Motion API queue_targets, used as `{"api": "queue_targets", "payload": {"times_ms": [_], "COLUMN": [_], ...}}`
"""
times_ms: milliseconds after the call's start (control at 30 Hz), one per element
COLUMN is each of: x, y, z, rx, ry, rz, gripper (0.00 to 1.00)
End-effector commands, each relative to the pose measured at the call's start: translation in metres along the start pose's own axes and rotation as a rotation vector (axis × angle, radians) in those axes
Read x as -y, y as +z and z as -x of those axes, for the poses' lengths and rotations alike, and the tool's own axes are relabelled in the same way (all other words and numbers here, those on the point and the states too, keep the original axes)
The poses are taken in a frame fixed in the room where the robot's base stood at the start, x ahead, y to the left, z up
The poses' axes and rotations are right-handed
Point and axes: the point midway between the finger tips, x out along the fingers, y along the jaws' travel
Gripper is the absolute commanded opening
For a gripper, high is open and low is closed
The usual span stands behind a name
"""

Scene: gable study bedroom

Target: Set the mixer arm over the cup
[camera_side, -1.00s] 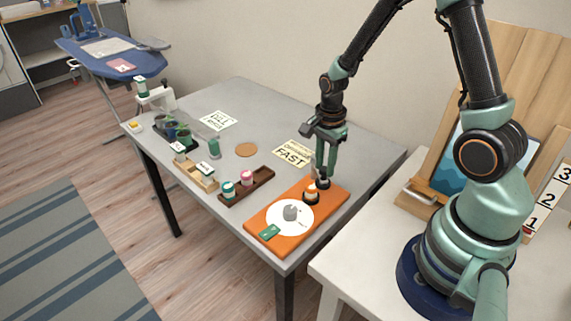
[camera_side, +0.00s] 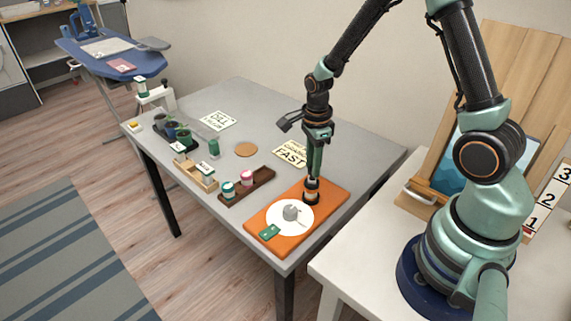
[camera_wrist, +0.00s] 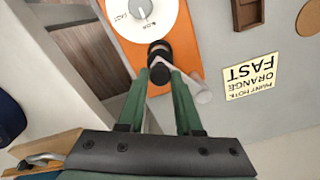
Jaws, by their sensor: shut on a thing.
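A small upright black piece with a pale and orange band (camera_side: 311,191) stands on the orange board (camera_side: 335,198). My gripper (camera_side: 313,180) points down and is shut on this piece; its black ends show between the fingertips (camera_wrist: 160,72) in the wrist view. A white stand with an arm (camera_side: 160,97), possibly the mixer, is at the table's far left corner, well away from my gripper.
The board carries a white dial (camera_side: 275,215) with a grey knob (camera_side: 291,212). A brown rack (camera_side: 262,180) with two small jars, a wooden tray (camera_side: 190,174) and dark plant pots line the front edge. A sign reading FAST (camera_side: 291,153) lies behind.

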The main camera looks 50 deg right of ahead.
Motion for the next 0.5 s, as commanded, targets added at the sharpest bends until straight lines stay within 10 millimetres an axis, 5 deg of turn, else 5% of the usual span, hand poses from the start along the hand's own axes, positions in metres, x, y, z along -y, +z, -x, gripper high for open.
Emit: {"api": "queue_targets", "payload": {"times_ms": [100,133,200,500], "x": [0.0013,0.0014,0.0012,0.0007], "y": [0.0011,0.0011,0.0011,0.0007], "z": [0.0004,0.0004,0.0003,0.0003], "rx": [0.002,0.002,0.002,0.001], "ry": [-0.005,-0.005,-0.005,-0.003], "rz": [-0.001,-0.001,-0.001,0.001], "gripper": [0.00,0.38,0.64,0.64]}}
